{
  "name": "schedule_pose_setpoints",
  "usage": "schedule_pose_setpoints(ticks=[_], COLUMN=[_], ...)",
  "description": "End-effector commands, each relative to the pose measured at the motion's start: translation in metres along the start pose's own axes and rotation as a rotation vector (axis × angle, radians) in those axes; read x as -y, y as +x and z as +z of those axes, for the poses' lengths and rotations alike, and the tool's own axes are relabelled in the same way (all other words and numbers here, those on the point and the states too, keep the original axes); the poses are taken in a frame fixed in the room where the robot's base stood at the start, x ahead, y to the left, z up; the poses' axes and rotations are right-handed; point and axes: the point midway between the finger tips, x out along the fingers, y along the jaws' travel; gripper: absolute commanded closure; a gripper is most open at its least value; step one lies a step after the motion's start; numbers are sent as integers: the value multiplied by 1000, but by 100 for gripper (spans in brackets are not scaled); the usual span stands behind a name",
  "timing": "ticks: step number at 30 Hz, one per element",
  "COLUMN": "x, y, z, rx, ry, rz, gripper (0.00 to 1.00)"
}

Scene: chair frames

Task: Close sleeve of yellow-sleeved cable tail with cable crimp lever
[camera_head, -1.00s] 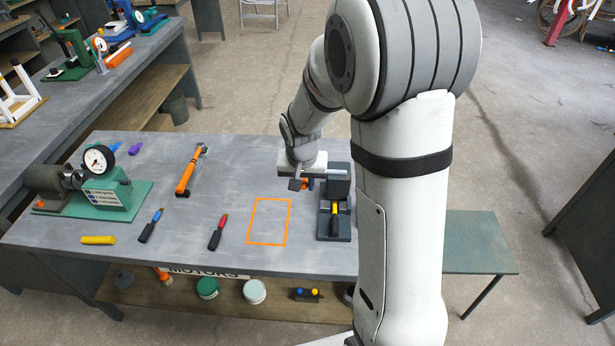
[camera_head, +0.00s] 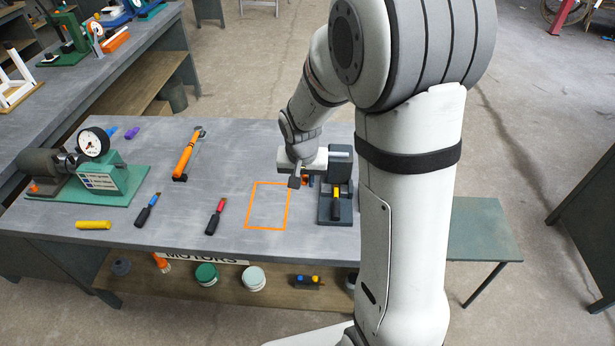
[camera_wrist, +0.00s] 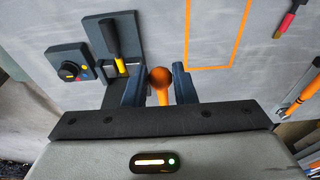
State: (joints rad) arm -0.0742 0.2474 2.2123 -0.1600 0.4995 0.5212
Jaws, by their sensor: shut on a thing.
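The yellow-sleeved cable tail (camera_head: 336,205) lies in the dark crimp fixture (camera_head: 324,216), its black end toward the table's front edge. In the wrist view its black body (camera_wrist: 112,40) crosses the base plate, and the yellow sleeve (camera_wrist: 121,66) sits in a holder. The orange, ball-ended crimp lever (camera_wrist: 160,78) stands beside the holder. My gripper (camera_wrist: 158,88) has one finger on each side of it and is shut on it. In the head view my gripper (camera_head: 300,182) is at the fixture's left side, where a bit of orange shows. The sleeve's fit inside the holder is hidden.
An orange rectangle outline (camera_head: 250,205) lies left of the fixture. Red-tipped (camera_head: 215,220) and blue-tipped (camera_head: 147,210) cable tails lie farther left, with an orange-handled tool (camera_head: 187,155) behind. A dark knob box (camera_wrist: 70,68) is beside the fixture. My arm hides the table's right part.

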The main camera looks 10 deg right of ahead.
Motion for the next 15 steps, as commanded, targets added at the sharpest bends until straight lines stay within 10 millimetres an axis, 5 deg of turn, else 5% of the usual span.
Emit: schedule_pose_setpoints(ticks=[15], x=[-1], y=[-40], z=[-30], rx=[-2], ry=[2], rz=[1], gripper=[90])
